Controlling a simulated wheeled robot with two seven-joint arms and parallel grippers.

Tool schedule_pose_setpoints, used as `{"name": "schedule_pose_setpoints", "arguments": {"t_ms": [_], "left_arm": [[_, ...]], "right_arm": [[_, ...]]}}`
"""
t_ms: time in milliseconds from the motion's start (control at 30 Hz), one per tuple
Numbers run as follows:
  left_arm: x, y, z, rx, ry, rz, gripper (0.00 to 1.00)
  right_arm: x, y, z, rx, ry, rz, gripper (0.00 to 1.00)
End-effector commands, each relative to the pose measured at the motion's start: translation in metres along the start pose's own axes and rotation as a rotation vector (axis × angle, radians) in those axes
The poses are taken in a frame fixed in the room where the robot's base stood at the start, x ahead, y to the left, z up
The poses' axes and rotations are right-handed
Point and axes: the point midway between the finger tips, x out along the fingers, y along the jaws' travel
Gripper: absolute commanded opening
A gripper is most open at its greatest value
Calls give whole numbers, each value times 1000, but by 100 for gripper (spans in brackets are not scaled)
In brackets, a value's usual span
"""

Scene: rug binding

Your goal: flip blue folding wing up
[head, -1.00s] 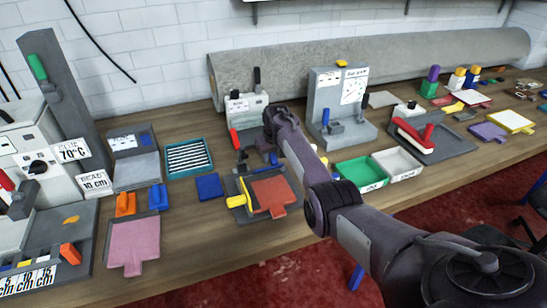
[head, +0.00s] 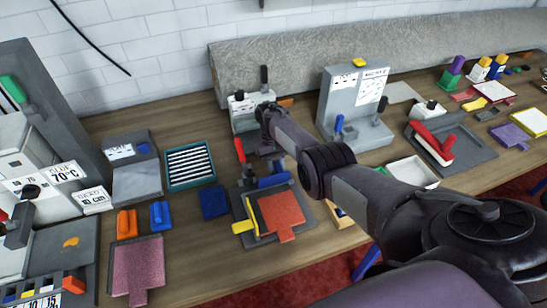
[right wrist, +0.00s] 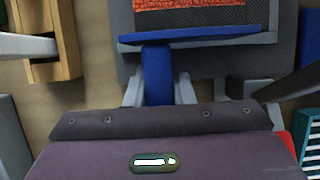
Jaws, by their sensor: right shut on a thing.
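The blue folding wing (head: 274,181) is on the far edge of a grey fixture (head: 246,209) in the middle of the bench. In the right wrist view it shows as a blue strip (right wrist: 190,38) with a blue tab (right wrist: 157,75) between my fingers. My right gripper (head: 270,167) is shut on this tab; its fingers (right wrist: 158,92) lie on both sides. The wing's exact tilt is hard to tell. My left gripper is not in view.
A red-handled part (head: 240,150) stands close behind the fixture. A blue pad (head: 214,201) and a teal striped tray (head: 190,165) lie to its left. A grey stand (head: 353,105) is behind right, and a white tray (head: 413,171) is partly behind my arm.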

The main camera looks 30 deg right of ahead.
Motion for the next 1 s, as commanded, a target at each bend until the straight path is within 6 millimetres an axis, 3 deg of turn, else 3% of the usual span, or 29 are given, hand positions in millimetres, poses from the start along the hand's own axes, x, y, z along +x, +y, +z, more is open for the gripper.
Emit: {"name": "schedule_pose_setpoints", "arguments": {"t_ms": [467, 500, 633, 1000], "left_arm": [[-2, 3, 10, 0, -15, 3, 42], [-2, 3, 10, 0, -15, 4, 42], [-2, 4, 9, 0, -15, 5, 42], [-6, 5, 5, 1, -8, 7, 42]], "right_arm": [[3, 0, 3, 2, -11, -1, 0], [3, 0, 3, 1, -12, -1, 26], [3, 0, 3, 1, -12, -1, 43], [-1, 0, 4, 0, -10, -1, 44]]}}
